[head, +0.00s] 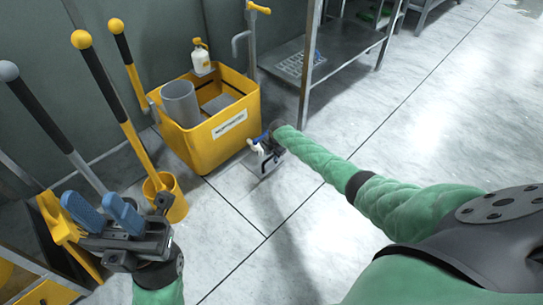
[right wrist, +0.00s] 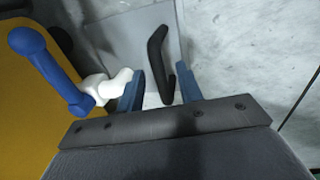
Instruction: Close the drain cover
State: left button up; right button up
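The drain cover (right wrist: 122,42) shows in the right wrist view as a flat grey plate at floor level with a black bent handle (right wrist: 157,52). My right gripper (right wrist: 161,82) is open, its two blue fingers apart, with the black handle between them in the picture. Gaps show beside the handle; I cannot tell whether either finger touches it. In the head view, the right gripper (head: 270,145) is low beside the yellow tub and partly hides the cover. My left gripper (head: 103,212) is open and empty at the lower left, away from the cover.
A white spout with a blue lever (right wrist: 45,65) is close left of my right fingers, on the yellow tub (head: 212,137). Long-handled tools and a yellow bucket (head: 177,205) stand near my left gripper. A metal rack (head: 345,50) stands behind. Floor at right is clear.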

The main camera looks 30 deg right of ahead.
notch_tip(320, 180, up, 8)
jog(key=s+p, duration=0.1)
jog(key=p, duration=0.2)
jog(key=shift+s+d+f, duration=0.15)
jog(key=shift+s+d, duration=0.05)
jog(key=shift+d, duration=0.05)
dwell(0.5)
